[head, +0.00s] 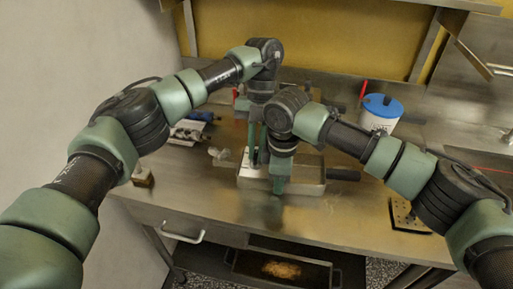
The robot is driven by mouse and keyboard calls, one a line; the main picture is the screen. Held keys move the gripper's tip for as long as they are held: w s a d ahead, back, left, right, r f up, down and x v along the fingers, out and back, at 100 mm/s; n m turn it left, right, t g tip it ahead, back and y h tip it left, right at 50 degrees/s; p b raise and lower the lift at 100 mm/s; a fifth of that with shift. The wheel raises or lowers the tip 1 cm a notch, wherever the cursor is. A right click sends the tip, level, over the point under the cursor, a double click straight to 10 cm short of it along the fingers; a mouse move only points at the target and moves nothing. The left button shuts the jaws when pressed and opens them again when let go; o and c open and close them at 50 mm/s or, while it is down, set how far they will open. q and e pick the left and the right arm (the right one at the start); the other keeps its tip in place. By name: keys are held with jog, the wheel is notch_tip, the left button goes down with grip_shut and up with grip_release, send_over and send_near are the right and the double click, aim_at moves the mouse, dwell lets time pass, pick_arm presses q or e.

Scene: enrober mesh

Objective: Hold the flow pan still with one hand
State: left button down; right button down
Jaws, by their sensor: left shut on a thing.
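The flow pan appears to be the shallow metal pan (311,187) on the steel bench, with a dark handle (344,175) pointing right. A pale patch (251,168) shows at its left end. My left gripper (257,158) reaches down over the pan's left end and appears shut on it. The exact contact is hard to make out behind my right wrist. My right gripper (278,187) points down at the pan's front side, left of its middle. Its fingertips are seen nearly end on, so their opening and any touch cannot be told.
A white tub with a blue lid (384,106) stands at the back right. Metal parts (188,134) lie at the left, and a dark perforated block (408,214) sits near the right front. A dark tray (282,269) is below the bench. The bench front (345,215) is clear.

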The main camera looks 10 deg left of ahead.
pick_arm(q)
jog(key=shift+s+f, duration=0.1)
jog(key=shift+s, duration=0.1)
pick_arm(e)
jog(key=shift+w+d+r, duration=0.1)
jog(key=shift+w+r, duration=0.05)
jog(key=shift+w, duration=0.2)
pick_arm(q)
jog(key=c, duration=1.5)
grip_release()
pick_arm(e)
jog(key=shift+s, duration=0.1)
pick_arm(q)
jog(key=shift+w, duration=0.1)
pick_arm(e)
jog(key=shift+s, duration=0.1)
pick_arm(q)
jog(key=shift+v, duration=3.75)
jog(key=shift+w, duration=0.1)
pick_arm(e)
jog(key=c, duration=1.6)
grip_release()
jog(key=shift+s, duration=0.1)
